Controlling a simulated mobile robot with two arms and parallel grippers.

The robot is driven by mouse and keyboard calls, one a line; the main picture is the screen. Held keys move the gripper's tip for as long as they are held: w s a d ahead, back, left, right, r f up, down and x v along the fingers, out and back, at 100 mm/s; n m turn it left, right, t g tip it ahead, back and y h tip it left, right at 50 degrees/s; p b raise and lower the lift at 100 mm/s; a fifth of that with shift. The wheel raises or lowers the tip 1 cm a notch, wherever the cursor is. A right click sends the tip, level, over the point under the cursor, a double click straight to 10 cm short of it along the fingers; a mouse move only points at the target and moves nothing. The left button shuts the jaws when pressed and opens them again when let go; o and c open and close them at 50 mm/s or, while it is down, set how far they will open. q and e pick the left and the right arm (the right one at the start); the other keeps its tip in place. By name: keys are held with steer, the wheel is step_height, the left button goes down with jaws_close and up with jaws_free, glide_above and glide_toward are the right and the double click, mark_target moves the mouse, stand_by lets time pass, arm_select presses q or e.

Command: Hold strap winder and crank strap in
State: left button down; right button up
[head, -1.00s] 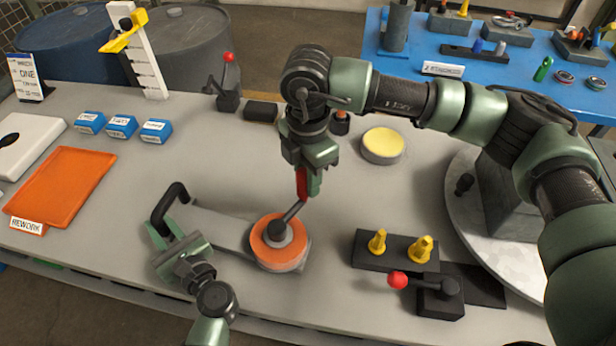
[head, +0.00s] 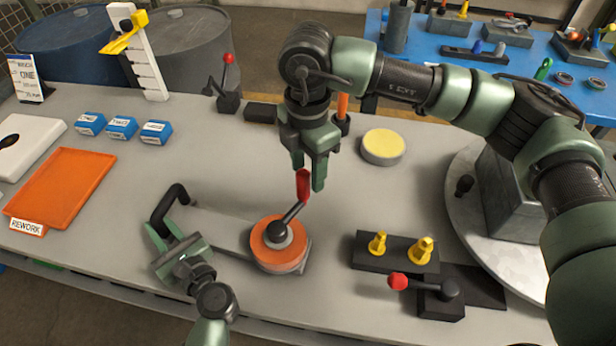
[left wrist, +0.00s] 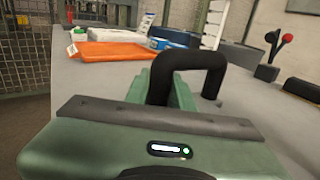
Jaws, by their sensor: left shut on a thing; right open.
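The strap winder lies on the grey bench: a flat grey plate (head: 212,226) with an orange reel (head: 270,246) at its right end and a black loop handle (head: 165,208) at its left end. A crank with a red grip (head: 303,185) rises from the reel hub, leaning up and right. My left gripper (head: 167,235) is shut on the black handle, which also shows in the left wrist view (left wrist: 187,62); its fingers are partly hidden there. My right gripper (head: 310,172) is open, pointing down, with its fingers around or just behind the red grip; contact cannot be told.
A black block with yellow pegs (head: 398,250) and a red-knobbed lever (head: 432,288) stand right of the reel. A yellow-topped disc (head: 383,145) lies behind. An orange tray (head: 62,188) and blue boxes (head: 121,127) are at the left. The bench between tray and handle is clear.

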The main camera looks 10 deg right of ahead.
step_height(320, 180, up, 9)
steer(key=shift+f, duration=0.2)
